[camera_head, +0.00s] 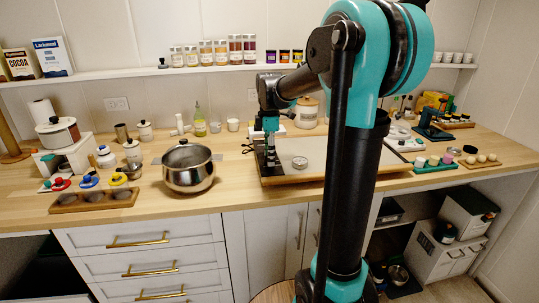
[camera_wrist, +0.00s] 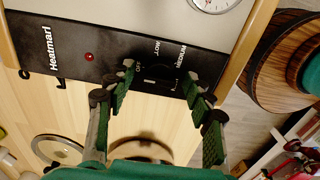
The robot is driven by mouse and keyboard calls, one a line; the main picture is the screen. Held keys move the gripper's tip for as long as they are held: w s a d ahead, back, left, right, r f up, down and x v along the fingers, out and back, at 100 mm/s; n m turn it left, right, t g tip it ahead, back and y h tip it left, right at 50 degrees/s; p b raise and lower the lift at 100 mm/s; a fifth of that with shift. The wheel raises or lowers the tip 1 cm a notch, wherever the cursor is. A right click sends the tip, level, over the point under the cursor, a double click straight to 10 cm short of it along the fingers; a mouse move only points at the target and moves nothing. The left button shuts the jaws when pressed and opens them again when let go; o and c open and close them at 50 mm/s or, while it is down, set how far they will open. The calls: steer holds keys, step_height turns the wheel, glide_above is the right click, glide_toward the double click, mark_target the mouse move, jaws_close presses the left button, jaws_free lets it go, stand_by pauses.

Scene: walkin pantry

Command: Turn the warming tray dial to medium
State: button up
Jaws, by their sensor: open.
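The warming tray (camera_head: 335,163) lies on the wooden counter, with a pale top and a wooden frame. The wrist view shows its black control panel (camera_wrist: 60,38), with a Heatmarl label, a red lamp and OFF, LOW and MEDIUM markings. The black dial (camera_wrist: 155,73) is between my fingertips and hard to make out against the panel; its setting is unclear. My gripper (camera_wrist: 159,78) is open, with one finger on each side of the dial. I cannot tell whether they touch it. In the head view my gripper (camera_head: 268,154) is at the tray's left end; the dial is hidden there.
A round gauge (camera_head: 300,162) sits on the tray top. A steel pot (camera_head: 188,168) stands left of the tray. A wooden holder (camera_head: 95,200) lies near the front edge. A board with pale round items (camera_head: 481,160) is at the right. Some bare counter separates pot and tray.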

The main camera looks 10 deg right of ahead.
steer(key=c, duration=1.2)
